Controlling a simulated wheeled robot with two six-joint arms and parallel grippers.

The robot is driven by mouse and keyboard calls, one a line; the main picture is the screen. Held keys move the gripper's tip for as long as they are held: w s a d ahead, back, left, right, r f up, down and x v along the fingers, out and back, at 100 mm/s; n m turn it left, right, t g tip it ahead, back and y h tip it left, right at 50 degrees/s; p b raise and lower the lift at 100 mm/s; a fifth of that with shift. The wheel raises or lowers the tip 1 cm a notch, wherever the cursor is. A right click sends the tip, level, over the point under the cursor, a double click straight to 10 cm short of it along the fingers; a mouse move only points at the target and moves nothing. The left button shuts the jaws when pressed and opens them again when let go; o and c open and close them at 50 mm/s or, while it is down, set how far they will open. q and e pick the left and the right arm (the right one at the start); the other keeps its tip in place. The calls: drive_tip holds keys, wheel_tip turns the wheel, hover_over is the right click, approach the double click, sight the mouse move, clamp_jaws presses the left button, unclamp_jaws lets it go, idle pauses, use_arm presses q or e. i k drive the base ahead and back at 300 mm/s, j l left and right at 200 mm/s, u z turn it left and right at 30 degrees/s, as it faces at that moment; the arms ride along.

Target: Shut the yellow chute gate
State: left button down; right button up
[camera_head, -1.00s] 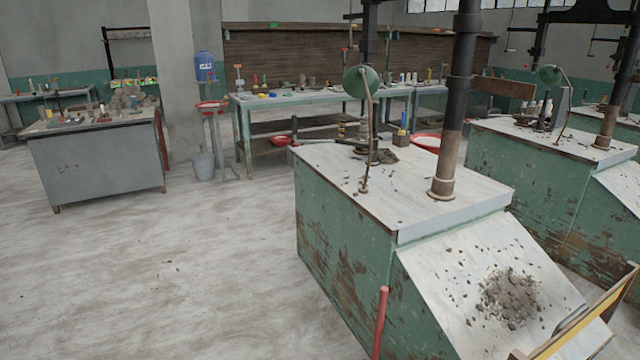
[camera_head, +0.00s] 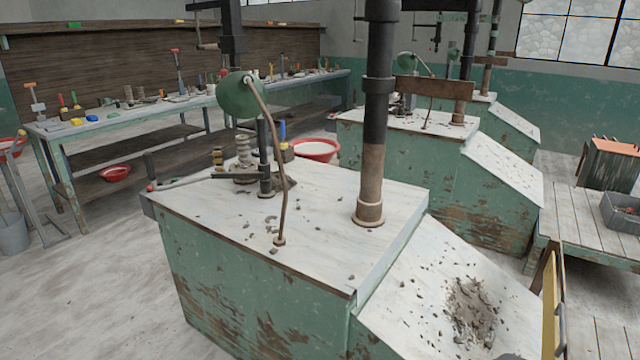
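The yellow chute gate (camera_head: 550,306) stands upright at the lower right, seen nearly edge-on beside the sloped chute. It has a wooden edge and a dark bar along it. The pale chute slope (camera_head: 405,290) comes down from the near green machine. A heap of grey clay trimmings (camera_head: 472,308) lies on the slope, with loose crumbs around it. The gate's lower end is cut off by the picture's bottom edge. I cannot tell whether the gate touches the chute. Neither of my grippers is in view.
The near green machine (camera_head: 250,290) with its dark column (camera_head: 375,120) and green lamp (camera_head: 241,95) fills the middle. A wooden platform (camera_head: 590,215) with a grey crate (camera_head: 622,212) stands at the right. Open floor (camera_head: 100,290) lies at the left.

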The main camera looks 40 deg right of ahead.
sight(551, 350)
drive_tip(key=i+z, duration=0.2)
drive_tip(key=z, duration=0.3)
drive_tip(key=i+j+z, duration=0.1)
drive_tip(key=z, duration=0.35)
drive_tip(key=i+j+z, duration=0.15)
drive_tip(key=z, duration=0.35)
drive_tip(key=i, duration=0.1)
